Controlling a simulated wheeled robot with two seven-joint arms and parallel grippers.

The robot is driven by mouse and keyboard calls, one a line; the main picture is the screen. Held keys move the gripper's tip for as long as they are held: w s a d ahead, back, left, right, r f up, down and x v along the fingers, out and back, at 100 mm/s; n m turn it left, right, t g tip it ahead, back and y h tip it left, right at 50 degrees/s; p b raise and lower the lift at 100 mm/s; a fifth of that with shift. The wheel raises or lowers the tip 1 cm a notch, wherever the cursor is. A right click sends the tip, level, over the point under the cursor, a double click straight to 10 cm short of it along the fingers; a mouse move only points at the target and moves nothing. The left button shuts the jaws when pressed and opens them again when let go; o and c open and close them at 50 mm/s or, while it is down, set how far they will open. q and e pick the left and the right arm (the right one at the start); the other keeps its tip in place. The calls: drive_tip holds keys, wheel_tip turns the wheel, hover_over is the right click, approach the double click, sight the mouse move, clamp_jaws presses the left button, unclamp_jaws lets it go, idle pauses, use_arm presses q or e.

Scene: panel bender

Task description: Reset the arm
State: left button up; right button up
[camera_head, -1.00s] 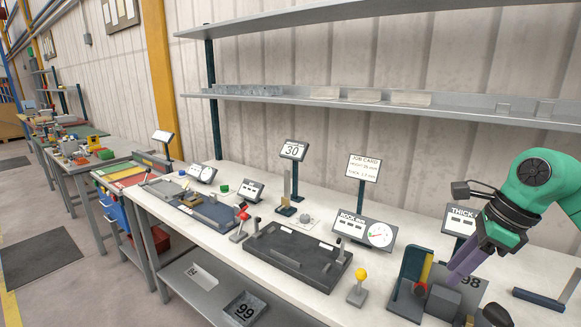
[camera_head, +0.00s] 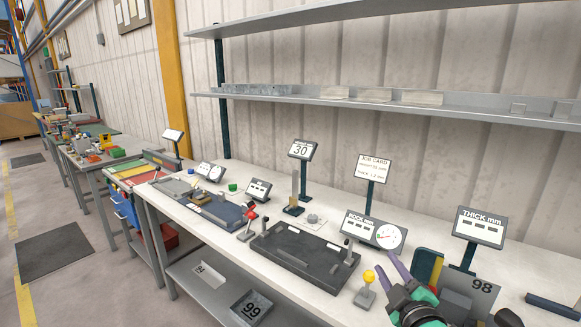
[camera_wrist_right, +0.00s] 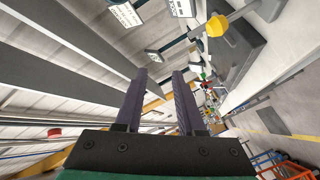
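My right gripper (camera_head: 394,270) is at the lower right of the head view, low over the front of the bench, with its purple fingers pointing up and left. In the right wrist view its two fingers (camera_wrist_right: 155,90) are spread apart with nothing between them. It is near the yellow-knobbed lever (camera_head: 368,278) and in front of the device marked 98 (camera_head: 482,287), partly covering it. My left gripper is not in the head view.
The white bench (camera_head: 330,200) holds a dark fixture plate (camera_head: 305,255), a red-knobbed lever (camera_head: 249,214), a job card stand (camera_head: 373,168) and a THICK mm display (camera_head: 481,228). A grey shelf (camera_head: 450,102) runs above. Bins marked 99 (camera_head: 251,307) sit below.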

drive_tip(key=s+d+f+m+g+h, duration=0.1)
drive_tip(key=s+d+f+m+g, duration=0.15)
drive_tip(key=s+f+g, duration=0.4)
drive_tip(key=s+d+f+m+g, duration=0.1)
drive_tip(key=s+f+m, duration=0.3)
drive_tip(key=f, duration=0.5)
drive_tip(key=s+a+f+m+g+y, duration=0.1)
drive_tip(key=s+f+g, duration=0.25)
drive_tip(key=s, duration=0.25)
drive_tip(key=s+a+f+m+g, duration=0.1)
drive_tip(key=s+f+m+g, duration=0.1)
drive_tip(key=s+f, duration=0.3)
drive_tip(key=s+f+g, duration=0.2)
drive_tip(key=s+f, duration=0.1)
drive_tip(key=f, duration=1.7)
drive_tip(key=s+d+f+g, duration=0.1)
drive_tip(key=s+d+f, duration=0.2)
drive_tip(key=s+f, duration=1.3)
drive_tip(key=shift+s+f+n, duration=0.15)
drive_tip(key=shift+s+n, duration=0.3)
drive_tip(key=shift+s, duration=0.25)
drive_tip(key=shift+d, duration=0.15)
